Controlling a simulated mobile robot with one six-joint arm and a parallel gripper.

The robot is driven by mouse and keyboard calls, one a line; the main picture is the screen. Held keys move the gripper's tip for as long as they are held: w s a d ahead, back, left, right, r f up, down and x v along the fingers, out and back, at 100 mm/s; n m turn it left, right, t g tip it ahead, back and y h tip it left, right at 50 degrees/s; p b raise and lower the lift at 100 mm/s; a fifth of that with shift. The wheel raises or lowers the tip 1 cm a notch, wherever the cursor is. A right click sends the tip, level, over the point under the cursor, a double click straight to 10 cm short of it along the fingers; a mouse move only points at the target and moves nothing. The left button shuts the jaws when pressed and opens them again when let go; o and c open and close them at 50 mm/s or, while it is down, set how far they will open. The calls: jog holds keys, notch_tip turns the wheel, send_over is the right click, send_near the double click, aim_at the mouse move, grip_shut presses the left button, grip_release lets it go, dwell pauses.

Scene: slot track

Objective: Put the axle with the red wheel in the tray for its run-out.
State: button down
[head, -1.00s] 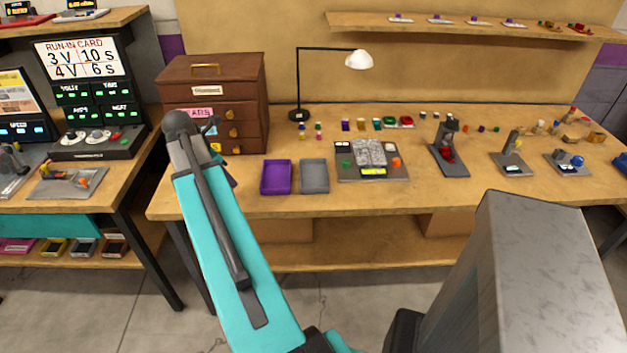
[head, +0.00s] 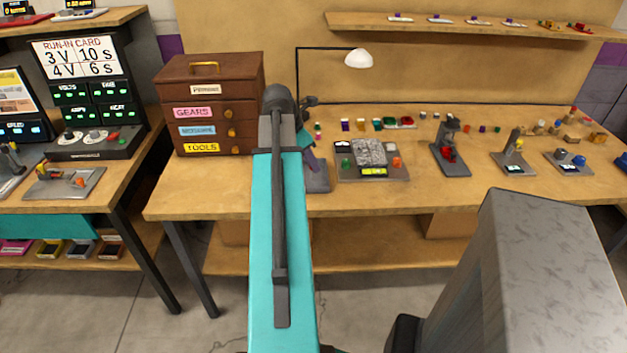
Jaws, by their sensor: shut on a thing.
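My arm reaches up across the picture, and its forearm covers the spot where my gripper would be. The jaws and anything between them are hidden. Only a dark purplish part of my wrist shows at the forearm's right side. I cannot make out an axle with a red wheel. A grey tray (head: 318,184) lies on the bench just right of the forearm, its left part covered. The purple tray beside it is hidden behind my arm. I cannot tell which tray is for run-out.
A brown drawer cabinet (head: 210,105) stands left of my arm. Right of the grey tray is a grey fixture plate (head: 345,174), then stands with red (head: 450,157) and yellow (head: 513,158) parts. A lamp (head: 358,59) overhangs the bench. Small coloured parts line the back. The front strip is clear.

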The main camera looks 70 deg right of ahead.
jog(key=s+d+m, duration=0.2)
jog(key=s, duration=0.9)
jog(key=shift+s+d+r+g+y+b, duration=0.2)
jog(key=shift+s+r+g+y+b, duration=0.1)
jog(key=shift+r+b, duration=0.1)
jog(key=shift+w, duration=0.1)
jog(key=p, duration=0.2)
send_over(305, 178)
jog(key=s, duration=0.1)
jog(key=shift+s+a+f, duration=0.1)
jog(key=shift+f, duration=0.65)
jog(key=shift+w+f+p, duration=0.3)
jog(key=shift+w+f, duration=0.05)
jog(key=shift+f, duration=0.55)
jog(key=shift+w+f+p, duration=0.3)
jog(key=shift+f, duration=0.6)
jog(key=shift+f, duration=0.15)
